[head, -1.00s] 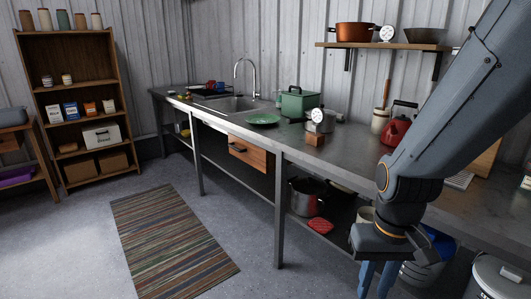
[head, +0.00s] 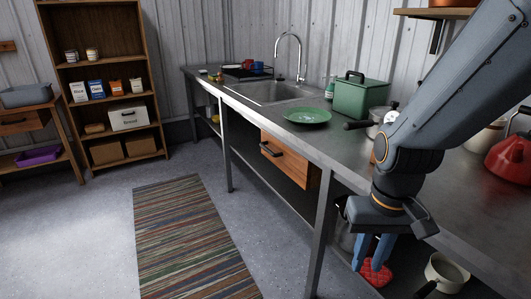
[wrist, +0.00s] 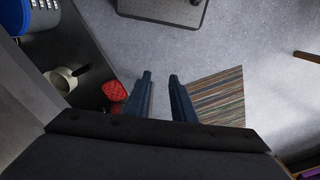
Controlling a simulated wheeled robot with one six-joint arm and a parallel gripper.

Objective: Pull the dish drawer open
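The dish drawer (head: 290,160) is a wooden drawer with a dark handle (head: 270,149), hung under the steel counter (head: 262,122) below the green plate. It looks shut. My gripper (head: 372,266) points down in front of the counter, to the right of the drawer and nearer to me. Its two blue fingers are apart with nothing between them. They also show in the wrist view (wrist: 160,78), with bare floor between their tips. The drawer cannot be made out in the wrist view.
A counter leg (head: 322,235) stands between my gripper and the drawer. A striped rug (head: 195,235) lies on the floor at left. A red cloth-like item (head: 376,273) and a pale pot (head: 447,272) sit on the low shelf. A green plate (head: 307,116) rests on the counter.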

